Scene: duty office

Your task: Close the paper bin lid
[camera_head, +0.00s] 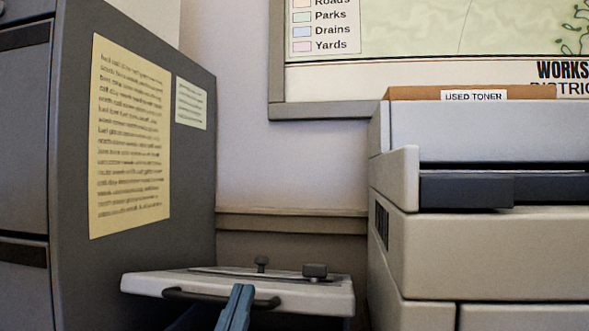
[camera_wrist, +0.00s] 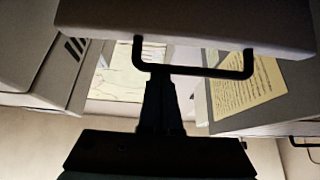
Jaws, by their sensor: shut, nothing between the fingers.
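The paper bin lid (camera_head: 150,284) is a pale, thick panel between the grey cabinet and the printer, seen nearly edge-on. A dark bar handle (camera_head: 190,295) runs along its front edge. In the wrist view the lid (camera_wrist: 190,22) spans the top, with the handle (camera_wrist: 213,72) standing out from it. My gripper (camera_head: 241,289) is shut and empty, its tip overlapping the handle. In the wrist view the gripper tip (camera_wrist: 161,80) is right at the handle bar; I cannot tell whether they touch. The bin body below the lid is hidden.
A grey filing cabinet (camera_head: 195,160) with paper notices stands close on the left. A beige printer (camera_head: 480,250) with a used toner box (camera_head: 420,93) on top stands close on the right. Two dark knobs, one (camera_head: 315,270) larger, show on the lid. A framed map hangs behind.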

